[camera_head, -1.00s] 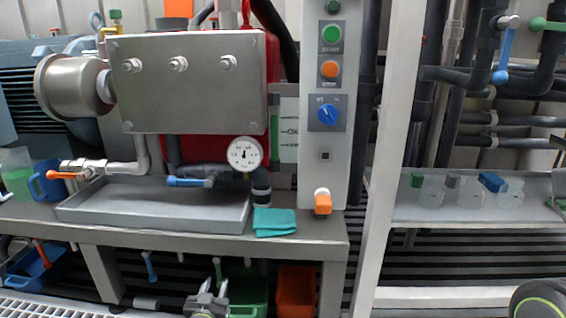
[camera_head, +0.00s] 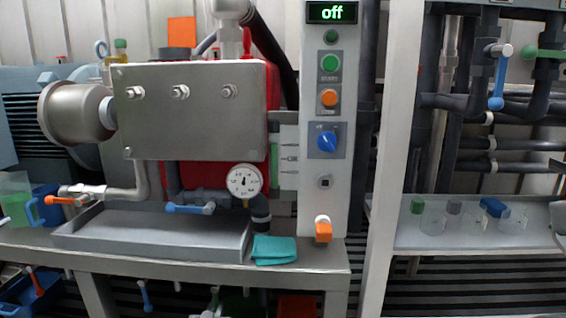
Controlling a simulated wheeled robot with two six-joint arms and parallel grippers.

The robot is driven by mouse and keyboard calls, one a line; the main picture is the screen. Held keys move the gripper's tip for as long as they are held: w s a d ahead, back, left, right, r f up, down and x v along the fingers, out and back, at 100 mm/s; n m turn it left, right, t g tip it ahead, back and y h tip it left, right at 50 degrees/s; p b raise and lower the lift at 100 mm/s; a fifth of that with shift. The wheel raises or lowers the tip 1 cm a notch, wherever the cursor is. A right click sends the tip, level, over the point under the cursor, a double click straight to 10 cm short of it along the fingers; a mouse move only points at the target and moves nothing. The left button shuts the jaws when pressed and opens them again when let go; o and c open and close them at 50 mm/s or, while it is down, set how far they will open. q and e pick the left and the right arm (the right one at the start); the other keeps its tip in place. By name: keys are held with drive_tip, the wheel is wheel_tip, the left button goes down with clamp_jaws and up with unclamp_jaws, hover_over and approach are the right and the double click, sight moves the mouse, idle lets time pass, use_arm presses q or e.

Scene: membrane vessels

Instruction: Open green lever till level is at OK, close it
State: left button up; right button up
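A green lever (camera_head: 545,54) sits on the dark pipework at the upper right. A narrow green level strip (camera_head: 274,165) stands beside a pale scale plate (camera_head: 289,158) with small marks, right of the red vessel. The OK mark is hard to read now.
The control panel (camera_head: 325,200) has a display (camera_head: 332,12) reading "off". A grey tray (camera_head: 150,232) and teal cloth (camera_head: 273,250) lie on the bench. A white post (camera_head: 385,150) separates the shelf (camera_head: 480,238) with small vessels.

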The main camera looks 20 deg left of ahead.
use_arm(q)
clamp_jaws()
drive_tip(key=d+n, duration=0.1)
drive_tip(key=n, duration=0.2)
drive_tip(key=d+r+n+p, duration=0.1)
drive_tip(key=d+n, duration=0.1)
drive_tip(key=n, duration=0.1)
drive_tip(key=w+d+n, duration=0.1)
drive_tip(key=n, duration=0.2)
drive_tip(key=shift+d+r+p, duration=0.2)
drive_tip(key=shift+r+p, duration=0.2)
drive_tip(key=shift+f, duration=0.1)
idle(6.2)
